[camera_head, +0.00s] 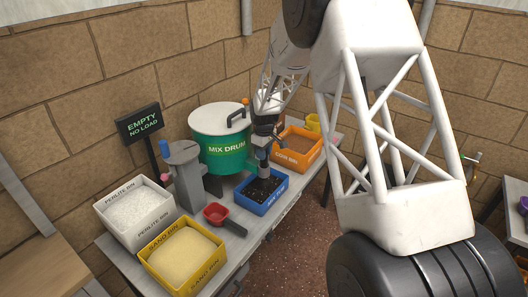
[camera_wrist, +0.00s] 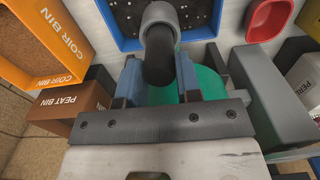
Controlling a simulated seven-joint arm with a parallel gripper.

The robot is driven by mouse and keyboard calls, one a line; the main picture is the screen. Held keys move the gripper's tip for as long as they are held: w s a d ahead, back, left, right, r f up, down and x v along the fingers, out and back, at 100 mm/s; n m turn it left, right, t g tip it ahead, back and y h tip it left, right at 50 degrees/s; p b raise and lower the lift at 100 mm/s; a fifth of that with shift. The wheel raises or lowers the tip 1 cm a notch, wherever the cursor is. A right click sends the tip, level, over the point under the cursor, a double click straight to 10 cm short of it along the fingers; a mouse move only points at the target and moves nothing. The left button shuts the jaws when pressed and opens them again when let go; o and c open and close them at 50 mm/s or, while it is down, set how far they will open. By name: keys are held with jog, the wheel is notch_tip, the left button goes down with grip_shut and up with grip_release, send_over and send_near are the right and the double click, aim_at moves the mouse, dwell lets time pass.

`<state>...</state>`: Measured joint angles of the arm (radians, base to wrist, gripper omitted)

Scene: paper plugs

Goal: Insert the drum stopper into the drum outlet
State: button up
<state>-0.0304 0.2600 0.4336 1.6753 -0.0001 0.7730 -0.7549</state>
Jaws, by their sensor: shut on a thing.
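The drum stopper (camera_wrist: 160,62) appears to be the dark cylinder between my gripper's blue fingers (camera_wrist: 160,80) in the wrist view; a wider grey round part (camera_wrist: 158,16) shows at its far end. My gripper is shut on it. In the head view my gripper (camera_head: 264,138) is in front of the green mix drum (camera_head: 224,157), above the back of the blue mix tub (camera_head: 250,206). I cannot tell whether the grey part belongs to the stopper or to the drum outlet. No separate outlet opening can be made out.
The orange coir bin (camera_head: 298,160) stands right of the tub. A red scoop (camera_head: 217,213), a grey stand (camera_head: 186,180), the white perlite bin (camera_head: 117,235) and the yellow sand bin (camera_head: 152,273) are to the left. A brown peat bin (camera_wrist: 70,110) is close to my gripper.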

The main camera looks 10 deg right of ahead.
jog(key=shift+f, duration=1)
dwell(0.3)
jog(key=o, duration=1.1)
jog(key=shift+o, duration=0.2)
jog(key=shift+r, duration=0.2)
jog(key=shift+r, duration=2.6)
jog(key=shift+r, duration=0.1)
notch_tip(320, 180, up, 8)
